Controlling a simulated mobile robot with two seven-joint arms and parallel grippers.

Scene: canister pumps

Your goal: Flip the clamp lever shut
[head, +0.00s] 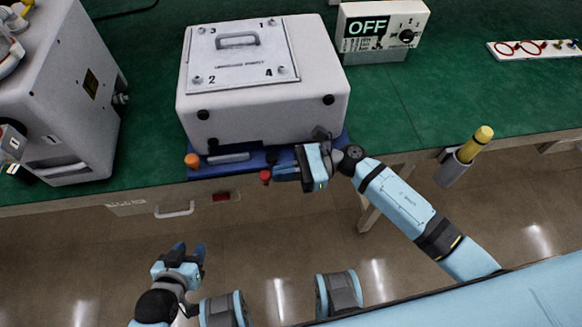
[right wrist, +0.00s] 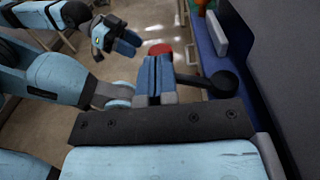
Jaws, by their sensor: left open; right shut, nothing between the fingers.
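The clamp lever shows as a red tip (head: 265,176) at the front edge of the blue base under the white pump housing (head: 260,125). Its shaft is mostly hidden by my right gripper (head: 280,173). That gripper is shut and empty, its fingertips close beside the red tip. In the right wrist view the red tip (right wrist: 157,50) shows just beyond the shut blue fingers (right wrist: 155,75); I cannot tell whether they touch. A black knob (right wrist: 222,83) is beside the fingers. My left gripper (head: 188,252) is open and empty, low over the floor, away from the bench.
The blue base (head: 240,170) carries an orange knob (head: 192,160) at its left. A grey machine (head: 70,95) stands at left, an OFF switch box (head: 382,30) behind right. A yellow-topped cylinder (head: 470,150) is at the bench edge.

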